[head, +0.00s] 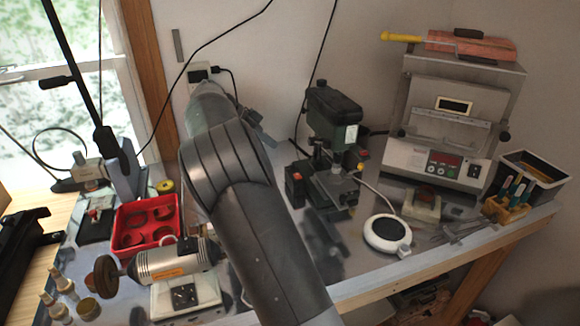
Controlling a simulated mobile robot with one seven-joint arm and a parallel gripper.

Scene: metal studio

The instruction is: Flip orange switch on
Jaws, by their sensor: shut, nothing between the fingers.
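The clearest orange-red switch-like part is a small block (295,176) on the black box at the left of the dark green drill press (333,115). Another small orange-red spot (363,153) shows at the press's right side. I cannot tell which is the task's switch, or whether it is on or off. My arm rises from the bottom middle and bends near the wall. My gripper (264,133) shows in small part beyond the arm, shut and empty. It is above and left of the orange-red block, apart from it in the picture. Most of it is hidden.
A red tray (146,226) and a polishing motor (172,262) stand left of my arm. A kiln (440,125), a round white device (386,233) and a black bin (534,178) stand to the right. Black cables hang along the wall. Some bare tabletop shows near the front right.

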